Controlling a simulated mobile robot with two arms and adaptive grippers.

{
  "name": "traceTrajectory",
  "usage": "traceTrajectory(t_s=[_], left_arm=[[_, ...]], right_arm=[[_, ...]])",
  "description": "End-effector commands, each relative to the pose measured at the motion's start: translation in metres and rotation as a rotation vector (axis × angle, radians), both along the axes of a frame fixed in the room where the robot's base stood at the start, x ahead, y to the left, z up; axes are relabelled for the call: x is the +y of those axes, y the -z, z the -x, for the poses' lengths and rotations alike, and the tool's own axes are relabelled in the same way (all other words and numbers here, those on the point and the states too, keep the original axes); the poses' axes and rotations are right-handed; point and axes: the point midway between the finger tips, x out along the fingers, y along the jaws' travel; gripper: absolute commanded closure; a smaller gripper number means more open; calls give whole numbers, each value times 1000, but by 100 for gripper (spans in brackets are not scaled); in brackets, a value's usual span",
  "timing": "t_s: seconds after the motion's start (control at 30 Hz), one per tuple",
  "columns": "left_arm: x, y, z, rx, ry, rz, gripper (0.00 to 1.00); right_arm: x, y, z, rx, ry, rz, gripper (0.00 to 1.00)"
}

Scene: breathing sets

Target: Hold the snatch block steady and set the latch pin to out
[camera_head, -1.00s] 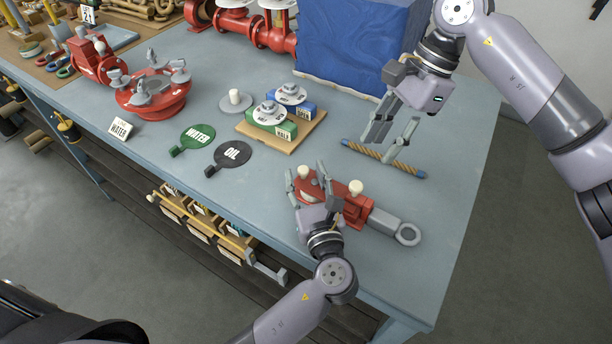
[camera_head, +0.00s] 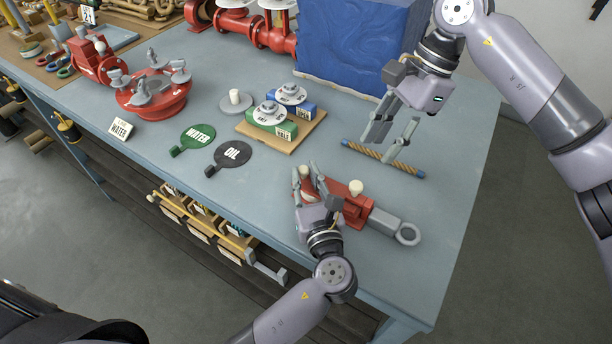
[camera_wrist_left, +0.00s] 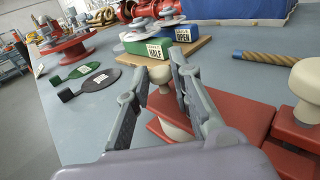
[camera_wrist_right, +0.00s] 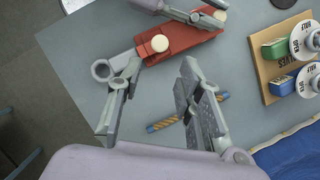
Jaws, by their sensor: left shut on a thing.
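The snatch block (camera_head: 355,208) lies on the bench, a red body with cream knobs and a grey shank ending in a ring (camera_head: 408,234). It also shows in the right wrist view (camera_wrist_right: 185,37). My left gripper (camera_head: 307,178) is shut on the cream knob at the block's left end; in the left wrist view this knob (camera_wrist_left: 160,76) sits between the fingers. A second knob (camera_head: 356,187) stands free near the middle. I cannot tell which knob is the latch pin. My right gripper (camera_head: 392,138) is open and empty above the bench, with fingers wide apart.
A brown rod with blue ends (camera_head: 383,159) lies below my right gripper. Bench is clear to the block's right.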

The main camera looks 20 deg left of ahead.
Motion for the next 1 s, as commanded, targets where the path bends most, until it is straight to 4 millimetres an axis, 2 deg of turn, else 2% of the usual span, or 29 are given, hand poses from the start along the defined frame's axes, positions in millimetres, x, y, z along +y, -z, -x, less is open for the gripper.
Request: traceTrajectory(t_s=[0.43, 0.57, 0.8, 1.0], left_arm=[[0, 0, 0, 0, 0, -1, 100], [0, 0, 0, 0, 0, -1, 100], [0, 0, 0, 0, 1, -1, 100], [0, 0, 0, 1, 0, 0, 100]], right_arm=[[0, 0, 0, 0, 0, 0, 67], [3, -4, 2, -19, -23, 11, 59], [27, -26, 17, -184, -249, 141, 57], [32, -29, 25, -258, -369, 228, 57]])
